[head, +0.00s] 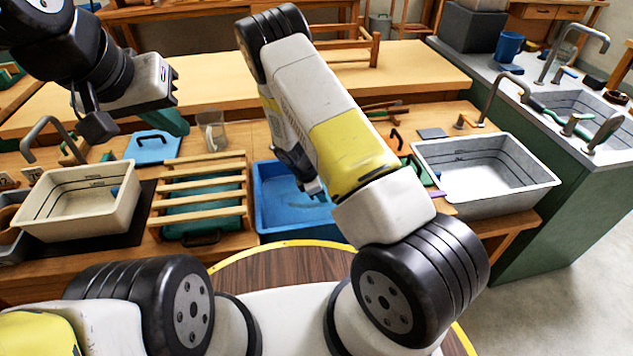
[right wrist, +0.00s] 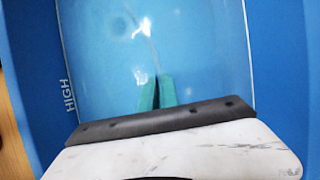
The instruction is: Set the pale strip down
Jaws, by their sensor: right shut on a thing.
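My right gripper (right wrist: 158,90) shows in the right wrist view as two teal fingers close together over the blue basin (right wrist: 25,60). A thin pale strip (right wrist: 152,48) runs out from between the fingertips and is faint against the blue. In the head view the blue basin (head: 262,205) stands at the middle of the bench, with my right arm reaching over it. The right fingertips and strip are mostly hidden there by my arm. My left gripper (head: 176,124) is at the upper left, above the bench near a blue board (head: 152,148); its finger gap is unclear.
A slatted wooden rack (head: 202,185) stands just left of the basin, and a cream tub (head: 75,205) further left. A grey tub (head: 485,185) is to the right. A clear beaker (head: 211,130) stands behind the rack. The long pale worktop behind is mostly clear.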

